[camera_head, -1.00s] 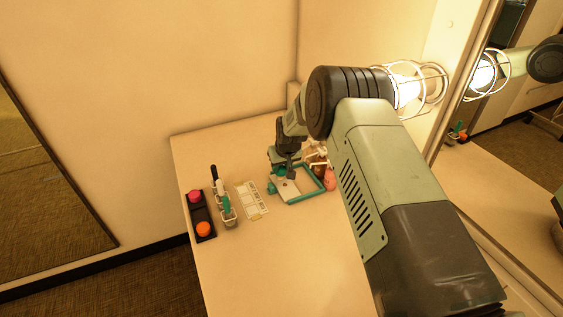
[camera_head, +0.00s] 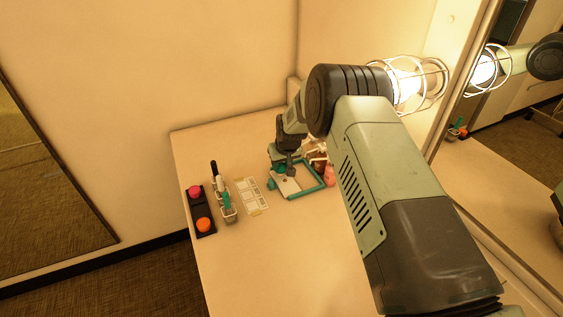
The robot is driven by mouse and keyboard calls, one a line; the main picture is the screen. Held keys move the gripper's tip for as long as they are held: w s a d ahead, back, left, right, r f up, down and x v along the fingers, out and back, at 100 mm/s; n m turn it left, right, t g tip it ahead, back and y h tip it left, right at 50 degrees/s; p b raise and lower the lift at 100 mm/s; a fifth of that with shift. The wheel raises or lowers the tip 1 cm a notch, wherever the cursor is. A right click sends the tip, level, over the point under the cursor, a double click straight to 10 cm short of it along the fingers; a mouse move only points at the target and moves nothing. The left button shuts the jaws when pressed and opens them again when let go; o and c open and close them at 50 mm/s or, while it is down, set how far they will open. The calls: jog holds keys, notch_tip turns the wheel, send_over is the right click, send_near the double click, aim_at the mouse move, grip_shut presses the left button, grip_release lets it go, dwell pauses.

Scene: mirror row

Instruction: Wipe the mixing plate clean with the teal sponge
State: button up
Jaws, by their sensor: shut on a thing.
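The mixing plate (camera_head: 288,187) is a pale, flat plate inside a teal frame (camera_head: 303,193) on the table. A small dark spot shows on its surface. My gripper (camera_head: 286,172) is low over the back left part of the plate, pointing down. It is shut on the teal sponge (camera_head: 279,169), which shows only as a small teal patch at the fingers. The fingers hide most of the sponge, and I cannot tell whether it touches the plate.
A pink object (camera_head: 330,176) and small brown items (camera_head: 320,160) stand right of the frame. Left are a white sheet (camera_head: 252,196), a holder with tools (camera_head: 228,213) and a black tray with pink and orange round pieces (camera_head: 204,222). The front table is clear. A mirror (camera_head: 480,190) is right.

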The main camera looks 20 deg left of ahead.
jog(key=shift+f, duration=0.4)
